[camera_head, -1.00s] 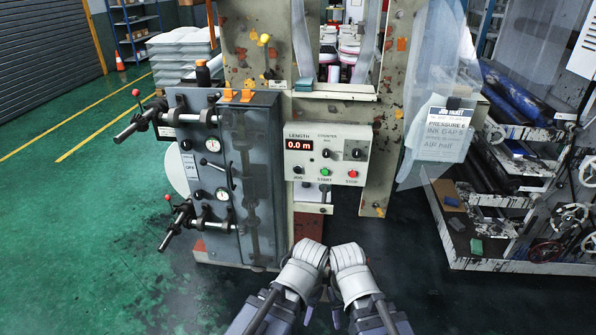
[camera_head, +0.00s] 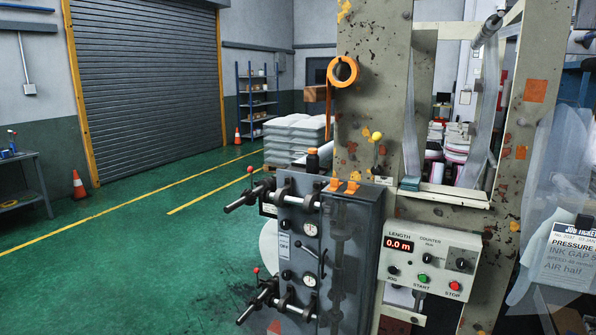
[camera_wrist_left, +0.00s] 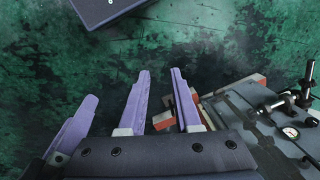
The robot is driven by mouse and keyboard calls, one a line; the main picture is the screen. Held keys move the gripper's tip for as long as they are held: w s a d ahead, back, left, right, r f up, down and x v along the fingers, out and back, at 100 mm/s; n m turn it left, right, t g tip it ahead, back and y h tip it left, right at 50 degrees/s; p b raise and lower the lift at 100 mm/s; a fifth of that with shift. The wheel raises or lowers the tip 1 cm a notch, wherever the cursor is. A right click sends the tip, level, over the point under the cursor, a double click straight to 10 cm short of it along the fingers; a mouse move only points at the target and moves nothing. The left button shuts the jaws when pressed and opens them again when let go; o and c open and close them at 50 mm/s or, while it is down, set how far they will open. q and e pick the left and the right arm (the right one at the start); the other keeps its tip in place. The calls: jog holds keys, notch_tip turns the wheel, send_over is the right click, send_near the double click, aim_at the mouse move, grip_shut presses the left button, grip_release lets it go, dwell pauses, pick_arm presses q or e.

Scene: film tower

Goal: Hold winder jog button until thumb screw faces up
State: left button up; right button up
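The jog button (camera_head: 393,270) is a small black knob at the lower left of the cream control box (camera_head: 430,260). A green START button and a red STOP button sit to its right, and the display reads 0.0 m. Two shafts (camera_head: 245,197) stick out left from the grey cabinet (camera_head: 345,260). Small red-tipped stems (camera_head: 250,169) point up near their ends; I cannot tell whether one is the thumb screw. My left gripper (camera_wrist_left: 160,72) is open and empty over the floor in the left wrist view, apart from the cabinet. My right gripper is out of view.
Upright machine frames (camera_head: 375,100) stand behind the control box. A job ticket (camera_head: 572,255) hangs at the right. Stacked white bags (camera_head: 297,135) and orange cones (camera_head: 78,185) stand farther back.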

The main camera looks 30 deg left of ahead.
pick_arm(q)
grip_shut()
dwell(1.4)
